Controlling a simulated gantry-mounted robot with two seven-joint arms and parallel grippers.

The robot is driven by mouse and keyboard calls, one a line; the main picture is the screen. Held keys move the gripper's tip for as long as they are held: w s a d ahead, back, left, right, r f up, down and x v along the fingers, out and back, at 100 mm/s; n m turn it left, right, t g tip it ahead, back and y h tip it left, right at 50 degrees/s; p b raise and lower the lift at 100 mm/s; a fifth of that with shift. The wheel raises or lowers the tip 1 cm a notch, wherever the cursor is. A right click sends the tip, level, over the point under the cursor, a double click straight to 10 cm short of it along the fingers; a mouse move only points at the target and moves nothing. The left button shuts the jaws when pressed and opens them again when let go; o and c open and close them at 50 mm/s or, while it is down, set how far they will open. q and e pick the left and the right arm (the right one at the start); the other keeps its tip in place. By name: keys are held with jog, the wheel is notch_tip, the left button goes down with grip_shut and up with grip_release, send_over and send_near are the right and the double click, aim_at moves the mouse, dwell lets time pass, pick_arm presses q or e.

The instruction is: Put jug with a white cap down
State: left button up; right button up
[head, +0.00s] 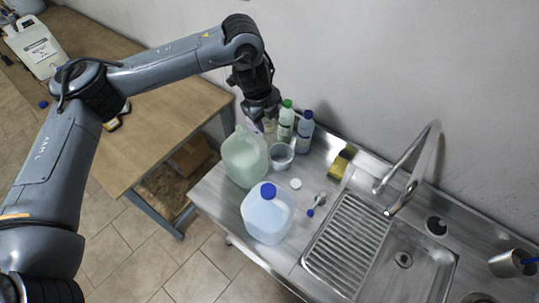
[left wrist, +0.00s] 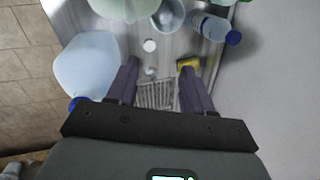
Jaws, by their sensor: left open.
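A translucent greenish jug (head: 245,158) stands upright at the left end of the steel counter. No white cap is clear on it; its top is close to my gripper. A small white disc, perhaps a cap (head: 295,184), lies on the counter and also shows in the left wrist view (left wrist: 150,45). A pale labelled jug (head: 38,50) stands on the wooden table at the far left; its cap colour is unclear. My left gripper (head: 262,118) is open above the counter's back, beside the greenish jug's top. In the left wrist view its fingers (left wrist: 157,85) are apart and empty.
A blue-capped jug (head: 267,215) stands at the counter's front. A grey cup (head: 281,156), a green-capped bottle (head: 286,122) and a blue-capped bottle (head: 304,132) stand near the gripper. A sponge (head: 341,162), sink (head: 400,270) and tap (head: 412,178) are right. The wooden table (head: 150,140) has bare room.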

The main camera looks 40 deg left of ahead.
pick_arm(q)
jog(key=s+a+f+p, duration=0.1)
jog(key=s+a, duration=0.1)
jog(key=a, duration=0.2)
jog(key=b, duration=0.1)
send_over(254, 143)
jog(key=s+x, duration=0.1)
jog(key=x, duration=0.4)
jog(key=shift+s+f+n+g+b, duration=0.15)
jog(key=shift+f+n+g+b, duration=0.1)
jog(key=shift+f, duration=0.35)
jog(key=shift+s+f+n+g+b, duration=0.15)
jog(key=shift+f+b, duration=0.05)
jog(key=shift+f, duration=0.4)
jog(key=shift+w+f+p, duration=0.2)
jog(key=shift+f+p, duration=0.1)
jog(key=shift+f, duration=2)
grip_shut()
pick_arm(e)
jog(key=shift+r, duration=0.35)
